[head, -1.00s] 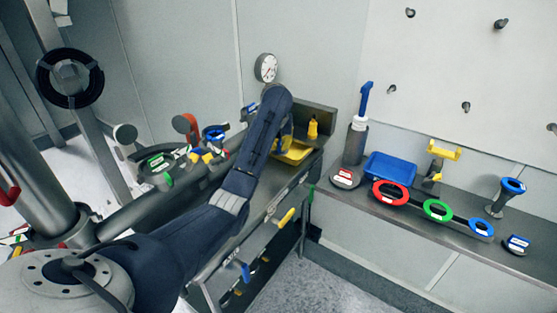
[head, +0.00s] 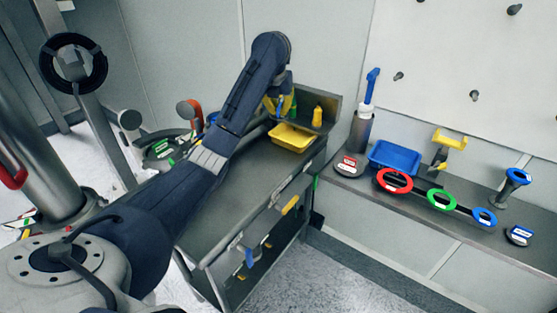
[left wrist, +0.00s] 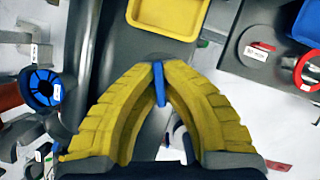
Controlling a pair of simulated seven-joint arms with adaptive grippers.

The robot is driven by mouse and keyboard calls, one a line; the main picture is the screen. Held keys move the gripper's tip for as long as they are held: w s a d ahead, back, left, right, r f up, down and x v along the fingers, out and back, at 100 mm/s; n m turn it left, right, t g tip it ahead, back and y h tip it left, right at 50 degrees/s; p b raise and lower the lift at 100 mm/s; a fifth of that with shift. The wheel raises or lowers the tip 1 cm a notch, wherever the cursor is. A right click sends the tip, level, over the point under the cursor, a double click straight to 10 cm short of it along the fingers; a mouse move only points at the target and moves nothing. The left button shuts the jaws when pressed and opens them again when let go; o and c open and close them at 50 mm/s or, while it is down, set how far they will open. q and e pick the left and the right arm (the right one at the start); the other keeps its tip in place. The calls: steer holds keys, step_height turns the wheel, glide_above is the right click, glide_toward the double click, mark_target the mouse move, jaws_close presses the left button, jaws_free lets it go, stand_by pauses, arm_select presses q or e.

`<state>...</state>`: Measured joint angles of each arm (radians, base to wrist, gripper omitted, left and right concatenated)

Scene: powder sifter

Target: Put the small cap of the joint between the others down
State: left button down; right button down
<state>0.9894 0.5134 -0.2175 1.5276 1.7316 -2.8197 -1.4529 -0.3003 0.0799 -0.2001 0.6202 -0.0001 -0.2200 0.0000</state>
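My left gripper (head: 274,105) has yellow fingers and hangs above the far end of the steel cart. In the left wrist view its fingertips (left wrist: 159,68) are together on a thin upright blue piece (left wrist: 159,84). This looks like the blue part of the small cap; the rest of it is hidden by the fingers. A blue ring with dark spokes (left wrist: 41,87) shows left of the gripper in the left wrist view. Discs with green labels (head: 160,149) lie at the left in the head view, partly behind my arm. My right gripper is out of view.
A yellow tray (head: 293,138) and a yellow bottle (head: 317,117) stand on the cart (head: 250,185), whose near top is bare. The right shelf holds a blue tray (head: 395,158), a red-labelled disc (head: 348,166), red, green and blue rings (head: 441,200) and a blue-labelled disc (head: 519,235).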

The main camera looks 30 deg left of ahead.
mark_target(280, 160)
arm_select(q)
step_height(280, 160, down, 20)
steer(key=shift+r, duration=0.25)
stand_by(0.6)
steer(key=shift+f, duration=0.15)
steer(key=c, duration=1.6)
jaws_free()
steer(key=v, duration=1.2)
